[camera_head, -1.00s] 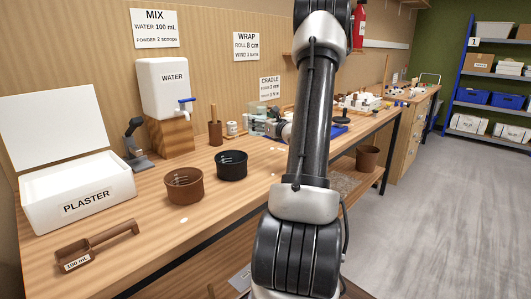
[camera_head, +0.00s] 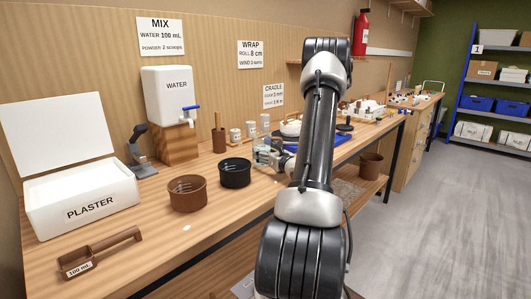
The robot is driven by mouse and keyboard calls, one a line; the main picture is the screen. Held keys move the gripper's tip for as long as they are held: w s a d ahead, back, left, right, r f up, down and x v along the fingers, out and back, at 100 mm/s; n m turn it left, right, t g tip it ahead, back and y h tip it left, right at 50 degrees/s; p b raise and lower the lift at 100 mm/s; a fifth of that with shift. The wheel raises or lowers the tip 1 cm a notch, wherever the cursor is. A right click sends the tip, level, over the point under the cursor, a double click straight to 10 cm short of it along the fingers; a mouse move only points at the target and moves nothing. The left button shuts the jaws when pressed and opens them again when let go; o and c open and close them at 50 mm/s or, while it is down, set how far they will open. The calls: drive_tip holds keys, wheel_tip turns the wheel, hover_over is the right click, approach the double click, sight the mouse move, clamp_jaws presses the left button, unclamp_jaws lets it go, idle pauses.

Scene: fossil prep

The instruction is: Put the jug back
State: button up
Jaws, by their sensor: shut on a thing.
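My gripper (camera_head: 272,155) is at the far end of my arm, over the bench just right of the black tub. It is shut on a small pale, see-through thing that looks like the jug (camera_head: 263,150). The jug is small in view and partly covered by the fingers. I cannot tell whether its base touches the bench. A brown tub (camera_head: 187,194) and a black tub (camera_head: 235,173), both with scale marks, stand on the bench to the left of my gripper.
A white water tank (camera_head: 167,95) with a blue-handled tap stands on a wooden block (camera_head: 170,142). An open plaster box (camera_head: 82,205) and a 100 mL scoop (camera_head: 100,252) are at the left. Several white cups (camera_head: 251,129) stand behind my gripper.

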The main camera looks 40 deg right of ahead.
drive_tip(key=o, duration=1.5)
drive_tip(key=shift+o, duration=1.1)
drive_tip(key=s, duration=0.4)
drive_tip(key=s+a, duration=0.1)
drive_tip(key=s, duration=0.3)
drive_tip(key=s+a, duration=0.1)
drive_tip(key=s, duration=0.2)
drive_tip(key=shift+s+r, duration=0.2)
drive_tip(key=shift+s, duration=0.2)
